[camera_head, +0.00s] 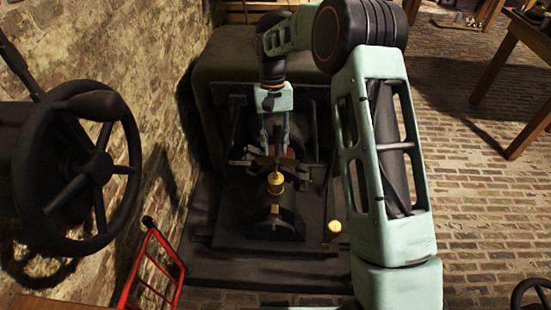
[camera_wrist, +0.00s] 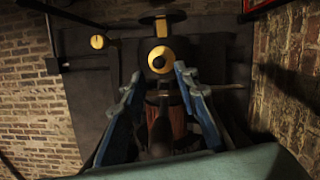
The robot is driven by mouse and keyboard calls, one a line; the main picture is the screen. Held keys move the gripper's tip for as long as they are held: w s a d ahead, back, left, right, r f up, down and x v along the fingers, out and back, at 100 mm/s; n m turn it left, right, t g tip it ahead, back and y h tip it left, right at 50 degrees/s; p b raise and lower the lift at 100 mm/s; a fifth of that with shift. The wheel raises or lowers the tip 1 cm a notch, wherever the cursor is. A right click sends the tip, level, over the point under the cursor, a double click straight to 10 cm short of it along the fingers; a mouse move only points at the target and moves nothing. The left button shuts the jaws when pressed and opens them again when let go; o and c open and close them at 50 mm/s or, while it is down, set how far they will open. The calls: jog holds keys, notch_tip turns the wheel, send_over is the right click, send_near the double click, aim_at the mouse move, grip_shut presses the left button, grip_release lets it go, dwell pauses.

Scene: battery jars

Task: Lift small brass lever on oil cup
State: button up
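The brass oil cup (camera_head: 275,182) stands upright on the dark machine, near the middle of the head view. In the wrist view the oil cup (camera_wrist: 161,59) shows as a yellow disc with a dark round centre, just past my fingertips. I cannot make out the small lever as a separate part. My gripper (camera_head: 273,157) is behind the cup in the head view, pointing down. In the wrist view the two blue fingers of my gripper (camera_wrist: 158,73) are spread apart, with a reddish-brown cylinder (camera_wrist: 178,122) of the machine seen between them. I cannot tell whether a fingertip touches the cup.
A second brass knob (camera_head: 335,226) stands on the machine base at front right. A large dark handwheel (camera_head: 98,166) is at left by the brick wall. A red metal frame (camera_head: 152,268) stands at front left. A wooden table (camera_head: 522,40) is at far right, beyond open brick floor.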

jog(key=shift+v, duration=2.1)
